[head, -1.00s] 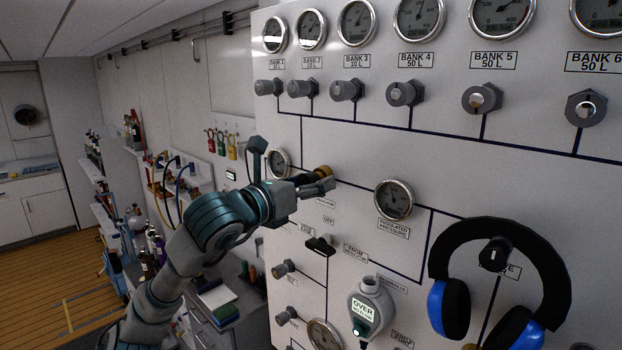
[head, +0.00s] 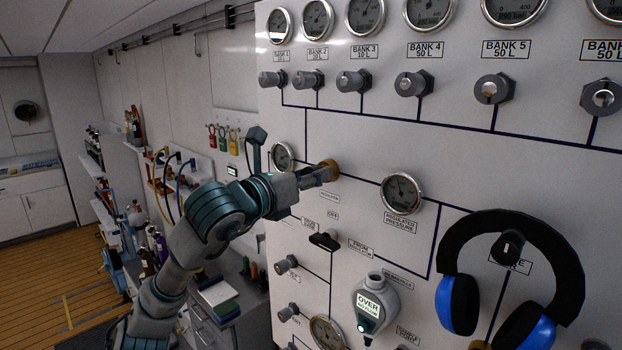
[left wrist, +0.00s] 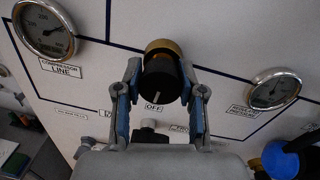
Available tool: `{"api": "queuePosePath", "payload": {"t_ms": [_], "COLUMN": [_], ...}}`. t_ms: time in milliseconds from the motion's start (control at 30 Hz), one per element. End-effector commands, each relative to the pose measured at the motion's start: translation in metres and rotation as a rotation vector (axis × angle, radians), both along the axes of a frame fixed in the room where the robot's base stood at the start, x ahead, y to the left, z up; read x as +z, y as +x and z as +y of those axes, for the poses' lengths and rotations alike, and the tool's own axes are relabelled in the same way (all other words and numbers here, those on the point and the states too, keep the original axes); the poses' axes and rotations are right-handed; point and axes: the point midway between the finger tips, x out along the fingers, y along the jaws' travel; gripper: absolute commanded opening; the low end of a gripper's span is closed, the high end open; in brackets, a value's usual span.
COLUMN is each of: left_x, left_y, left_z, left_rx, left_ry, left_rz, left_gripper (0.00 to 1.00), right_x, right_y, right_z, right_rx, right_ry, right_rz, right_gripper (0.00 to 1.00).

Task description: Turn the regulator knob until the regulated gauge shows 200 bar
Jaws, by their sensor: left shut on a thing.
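The regulator knob, black with a brass collar (left wrist: 163,48), stands out from the white panel in the left wrist view. In the head view only its brass part (head: 331,168) shows past my fingers. My left gripper (head: 322,174) is shut on the knob, with one blue-padded finger on each side of it in the left wrist view (left wrist: 161,80). The regulated pressure gauge (head: 401,190) is right of the knob; it also shows in the left wrist view (left wrist: 273,90). Its needle is too small to read surely. My right gripper is not in view.
The compressor line gauge (left wrist: 49,29) is left of the knob. A row of bank valves (head: 413,84) and gauges runs above. Headphones (head: 459,303) hang at the right, beside a grey handheld meter (head: 376,300). A black lever (head: 323,240) sits below the knob.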

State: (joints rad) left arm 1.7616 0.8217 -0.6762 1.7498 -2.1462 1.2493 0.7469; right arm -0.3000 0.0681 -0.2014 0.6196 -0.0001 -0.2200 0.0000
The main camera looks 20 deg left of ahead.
Motion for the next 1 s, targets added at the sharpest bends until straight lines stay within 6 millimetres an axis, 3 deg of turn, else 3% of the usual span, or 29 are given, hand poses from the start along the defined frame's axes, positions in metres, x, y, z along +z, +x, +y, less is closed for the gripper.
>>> {"api": "queuePosePath", "payload": {"t_ms": [33,100,467,567,1000], "left_x": [0.000,0.000,0.001,0.001,-0.002], "left_y": [0.001,0.001,-0.005,-0.016,-0.098], "left_z": [0.001,0.002,0.003,0.006,0.032], "left_rx": [0.002,0.002,0.001,0.003,0.003], "left_ry": [-0.001,-0.001,-0.001,-0.002,-0.001], "left_rz": [0.001,0.001,-0.001,-0.002,0.002], "left_gripper": [0.46,0.64,0.65,0.65,0.65], "right_x": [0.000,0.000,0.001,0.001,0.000], "right_y": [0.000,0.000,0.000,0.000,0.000], "right_z": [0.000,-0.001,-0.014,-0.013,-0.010], "right_rx": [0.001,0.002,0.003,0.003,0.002], "right_ry": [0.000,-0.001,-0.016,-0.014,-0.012], "right_rz": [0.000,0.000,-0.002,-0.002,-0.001], "right_gripper": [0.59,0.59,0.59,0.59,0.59]}}
